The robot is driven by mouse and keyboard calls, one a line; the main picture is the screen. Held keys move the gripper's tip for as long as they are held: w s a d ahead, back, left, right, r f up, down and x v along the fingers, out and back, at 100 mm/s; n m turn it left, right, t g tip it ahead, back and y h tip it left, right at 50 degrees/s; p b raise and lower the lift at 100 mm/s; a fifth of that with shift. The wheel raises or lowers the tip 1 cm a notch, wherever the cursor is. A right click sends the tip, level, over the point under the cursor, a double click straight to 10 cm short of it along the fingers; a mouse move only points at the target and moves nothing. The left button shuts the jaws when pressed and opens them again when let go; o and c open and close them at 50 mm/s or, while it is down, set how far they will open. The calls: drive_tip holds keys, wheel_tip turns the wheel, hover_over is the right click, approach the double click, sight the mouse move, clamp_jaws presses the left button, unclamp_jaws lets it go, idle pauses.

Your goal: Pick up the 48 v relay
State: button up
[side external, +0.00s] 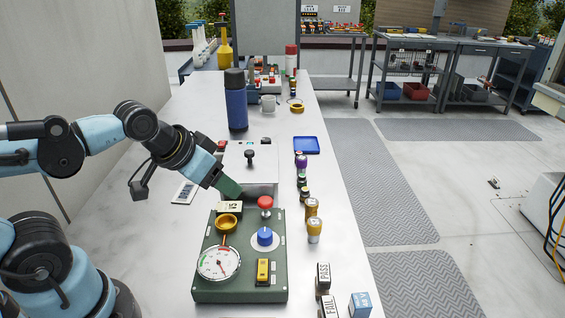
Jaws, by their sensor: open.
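No label reading 48 V is legible, so I cannot tell for certain which thing is the relay. A blue block with pale marking (360,305) stands at the front right of the table; its marking is too small to read. A small cream block with dark marks (231,207) is at the top left of the green panel (210,285), just below my gripper. My gripper (230,190) has green fingertips and points down and right, above the panel's far edge. It is open; its fingers overlap in this view, and I see nothing held.
The panel carries a gauge (219,263), a blue knob (265,237), a red button (265,203) and a yellow switch (263,270). Behind it is a white box (262,165). Several small knobbed pieces line the right edge. A blue bottle (236,105) stands farther back.

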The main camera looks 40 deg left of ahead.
drive_tip(key=m+g, duration=0.7)
drive_tip(key=m, duration=2)
hover_over(362, 300)
drive_tip(key=f, duration=0.2)
wheel_tip(362, 300, down, 11)
drive_tip(key=shift+f, duration=0.1)
drive_tip(key=c, duration=1)
